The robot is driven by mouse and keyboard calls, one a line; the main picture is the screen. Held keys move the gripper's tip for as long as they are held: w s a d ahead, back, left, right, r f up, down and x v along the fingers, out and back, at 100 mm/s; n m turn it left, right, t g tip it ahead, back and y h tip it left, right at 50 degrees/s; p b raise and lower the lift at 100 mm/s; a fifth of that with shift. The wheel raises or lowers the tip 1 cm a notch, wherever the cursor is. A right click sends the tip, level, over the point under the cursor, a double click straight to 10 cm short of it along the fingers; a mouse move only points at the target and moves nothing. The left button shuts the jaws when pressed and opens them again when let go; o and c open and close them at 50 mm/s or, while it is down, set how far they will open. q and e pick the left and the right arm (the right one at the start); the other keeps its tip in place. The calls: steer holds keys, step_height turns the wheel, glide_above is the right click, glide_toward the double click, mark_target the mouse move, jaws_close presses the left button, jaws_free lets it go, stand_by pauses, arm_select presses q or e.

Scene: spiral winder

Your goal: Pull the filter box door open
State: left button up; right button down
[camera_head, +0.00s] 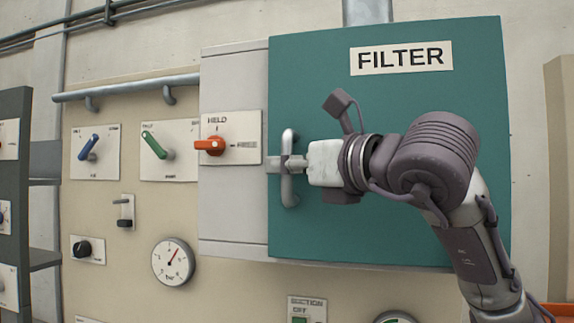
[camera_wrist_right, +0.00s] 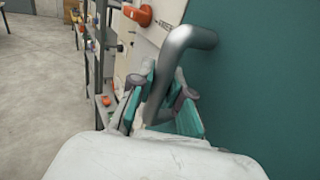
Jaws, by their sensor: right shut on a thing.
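The filter box door (camera_head: 400,225) is a teal panel with a FILTER label (camera_head: 401,58). It looks shut or nearly so against the pale grey box side (camera_head: 233,80). A grey metal bar handle (camera_head: 288,190) stands upright near the door's left edge. My right gripper (camera_head: 290,164) is at the handle's middle, coming from the right. In the right wrist view, the handle (camera_wrist_right: 180,62) passes between the teal-padded fingers (camera_wrist_right: 160,105), which are closed around it. The left gripper is not in view.
An orange switch (camera_head: 210,146) marked HELD sits left of the handle. Blue (camera_head: 90,145) and green (camera_head: 152,143) levers, a pressure gauge (camera_head: 173,262) and a horizontal pipe (camera_head: 130,88) are on the beige panel. A dark shelf rack (camera_head: 14,180) stands at far left.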

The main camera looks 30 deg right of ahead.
steer(key=s+a+n+g+y+b, duration=0.2)
steer(key=s+a+n+g+y, duration=0.3)
steer(key=s, duration=0.6)
steer(key=s+a+n+g+y+b, duration=0.1)
steer(key=s+a+n+y+b, duration=0.15)
steer(key=s+y, duration=0.55)
steer(key=s+d+n+g+y, duration=0.1)
steer(key=s+d+n+g, duration=0.2)
steer(key=s, duration=0.5)
steer(key=s+d+n+g+y, duration=0.1)
steer(key=s+d+n+g, duration=0.3)
steer(key=s, duration=0.5)
steer(key=s+d+n+g, duration=0.3)
steer(key=s+g, duration=0.3)
steer(key=s, duration=0.3)
steer(key=shift+d+g+y+p, duration=0.3)
steer(key=shift+d+y+p, duration=0.1)
steer(key=shift+d, duration=0.05)
steer(key=shift+r, duration=0.1)
